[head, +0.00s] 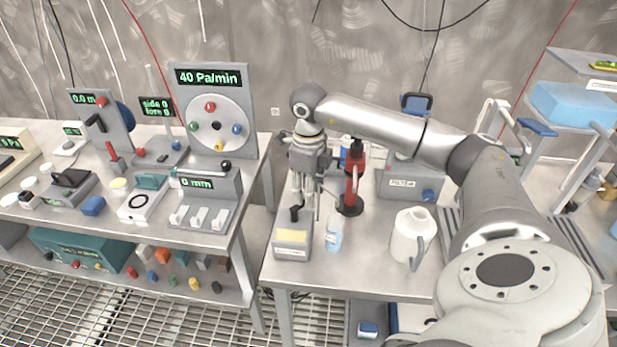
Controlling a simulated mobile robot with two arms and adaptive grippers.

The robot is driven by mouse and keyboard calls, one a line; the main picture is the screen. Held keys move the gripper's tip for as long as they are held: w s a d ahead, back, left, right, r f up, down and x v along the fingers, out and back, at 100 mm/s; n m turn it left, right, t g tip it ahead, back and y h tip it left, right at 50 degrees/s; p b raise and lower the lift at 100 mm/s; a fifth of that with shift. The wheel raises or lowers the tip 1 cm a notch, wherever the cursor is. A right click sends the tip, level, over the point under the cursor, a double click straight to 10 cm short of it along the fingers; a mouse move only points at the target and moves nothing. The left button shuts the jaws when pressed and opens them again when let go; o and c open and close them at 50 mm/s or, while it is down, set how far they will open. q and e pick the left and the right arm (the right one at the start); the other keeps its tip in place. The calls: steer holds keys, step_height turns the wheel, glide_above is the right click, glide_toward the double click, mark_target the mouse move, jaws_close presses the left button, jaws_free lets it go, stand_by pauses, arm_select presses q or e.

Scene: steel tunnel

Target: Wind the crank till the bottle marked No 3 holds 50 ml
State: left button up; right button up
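A small clear bottle (334,232) with pale blue in it stands on the right-hand table; its marking and fill level are too small to read. Left of it is a grey box (290,252) with a pale yellow panel and a black upright knob (294,214), which may be the crank. My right gripper (304,196) points down just above and behind this box, close to the knob. Whether it touches the knob, and how far its fingers are apart, I cannot tell. My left gripper is out of view.
A red stand (351,189) on a black base rises behind the bottle. A white jug (408,236) stands to the right, with a grey box (397,184) behind it. The left table (180,236) is crowded with instruments. A gap separates the tables.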

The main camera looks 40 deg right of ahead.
step_height(320, 180, up, 12)
stand_by(0.5)
